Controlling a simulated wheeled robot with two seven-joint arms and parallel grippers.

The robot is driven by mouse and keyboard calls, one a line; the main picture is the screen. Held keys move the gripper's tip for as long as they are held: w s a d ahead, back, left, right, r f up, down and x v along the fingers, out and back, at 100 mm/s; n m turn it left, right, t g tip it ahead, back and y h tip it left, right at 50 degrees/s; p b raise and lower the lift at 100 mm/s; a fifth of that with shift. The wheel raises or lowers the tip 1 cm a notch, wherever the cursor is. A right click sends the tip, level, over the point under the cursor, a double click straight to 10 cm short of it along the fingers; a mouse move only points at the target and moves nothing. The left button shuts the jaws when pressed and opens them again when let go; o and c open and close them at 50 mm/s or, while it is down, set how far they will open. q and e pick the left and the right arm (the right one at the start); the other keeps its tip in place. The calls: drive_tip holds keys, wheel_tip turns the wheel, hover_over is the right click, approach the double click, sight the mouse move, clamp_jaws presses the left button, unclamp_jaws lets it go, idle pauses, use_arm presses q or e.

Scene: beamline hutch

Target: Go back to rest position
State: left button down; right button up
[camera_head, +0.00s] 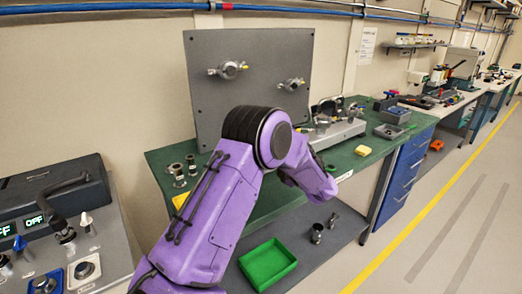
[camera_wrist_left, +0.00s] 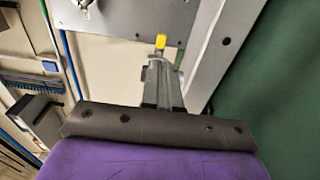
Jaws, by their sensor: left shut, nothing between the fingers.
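My left arm, purple with a black elbow, rises from the bottom of the head view, bends over the green bench (camera_head: 352,167) and points down to the right. Its gripper is hidden behind the forearm there. In the left wrist view my left gripper (camera_wrist_left: 162,72) shows beyond its dark base bar, with its fingers together and nothing seen held. A small yellow piece shows at the fingertips; I cannot tell whether it touches them. My right gripper is in neither view.
A grey upright panel (camera_head: 205,92) with metal fittings stands behind the arm. Metal flanges (camera_head: 178,172) and a grey fixture (camera_head: 340,133) are on the bench. A green tray (camera_head: 267,264) lies on the lower shelf. A control unit (camera_head: 60,195) is at left.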

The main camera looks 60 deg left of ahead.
use_arm(q)
drive_tip(key=d+b, duration=0.1)
drive_tip(key=d, duration=0.4)
drive_tip(key=shift+d, duration=0.2)
